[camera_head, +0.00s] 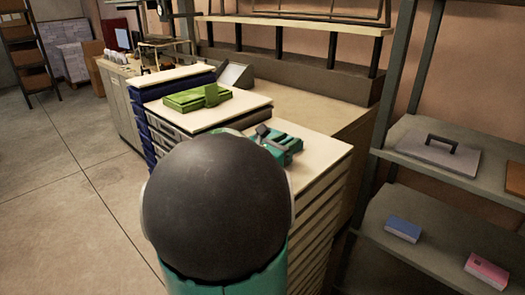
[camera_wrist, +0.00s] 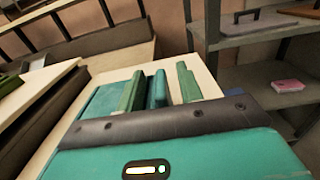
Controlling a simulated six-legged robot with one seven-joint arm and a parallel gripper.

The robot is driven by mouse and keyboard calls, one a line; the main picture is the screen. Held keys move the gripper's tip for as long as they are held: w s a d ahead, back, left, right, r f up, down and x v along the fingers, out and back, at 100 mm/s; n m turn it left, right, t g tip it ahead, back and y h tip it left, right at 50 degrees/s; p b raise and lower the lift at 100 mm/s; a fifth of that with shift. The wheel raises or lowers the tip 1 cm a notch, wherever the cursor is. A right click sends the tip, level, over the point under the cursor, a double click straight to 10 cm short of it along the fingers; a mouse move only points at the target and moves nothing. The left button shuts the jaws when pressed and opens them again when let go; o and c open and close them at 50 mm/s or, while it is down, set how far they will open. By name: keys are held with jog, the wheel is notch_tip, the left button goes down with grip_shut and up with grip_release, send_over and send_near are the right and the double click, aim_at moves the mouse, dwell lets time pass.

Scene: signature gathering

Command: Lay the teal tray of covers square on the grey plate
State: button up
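The teal tray (camera_head: 284,142) lies on the pale top of the drawer cabinet, partly hidden behind my dark round arm joint in the head view. In the wrist view the teal tray (camera_wrist: 100,101) lies just beyond my gripper (camera_wrist: 160,92), with upright green and teal pieces in front of the dark bar of my gripper. I cannot tell which of these are fingers and which belong to the tray, or whether the fingers touch it. A grey flat plate with a black handle (camera_head: 432,156) lies on the right shelf; I cannot tell if it is the task's plate.
A lime green tray (camera_head: 197,97) lies on the neighbouring, slightly higher cabinet top. The right shelf unit also holds a brown board (camera_head: 515,179), a blue box (camera_head: 403,229) and a pink box (camera_head: 487,270). A pale worktop (camera_head: 290,108) behind the cabinets is mostly clear. Open floor is at left.

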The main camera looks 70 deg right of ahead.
grip_shut()
jog(key=shift+r, duration=0.15)
dwell(0.4)
